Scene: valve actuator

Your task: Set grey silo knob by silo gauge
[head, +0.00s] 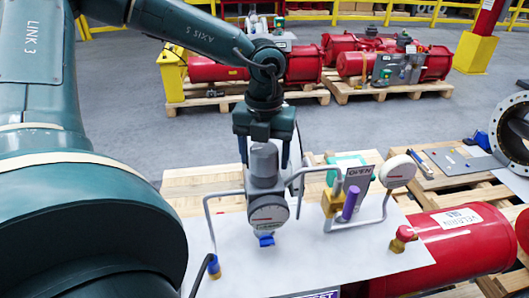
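The grey knob (264,160) is the upright cylinder on top of a grey regulator body in the head view. My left gripper (264,155) comes down from above, with one finger on each side of the knob. The fingers look spread, with a narrow gap beside the knob, and the gripper's palm hides the knob's top. My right gripper is not in view.
Metal tubes run from both sides of the regulator over a white plate (330,262). To the right stand a purple cylinder (350,203), a second gauge (398,170), and a red-and-brass fitting (402,238). A red cylinder (462,245) lies beyond the plate's right edge.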

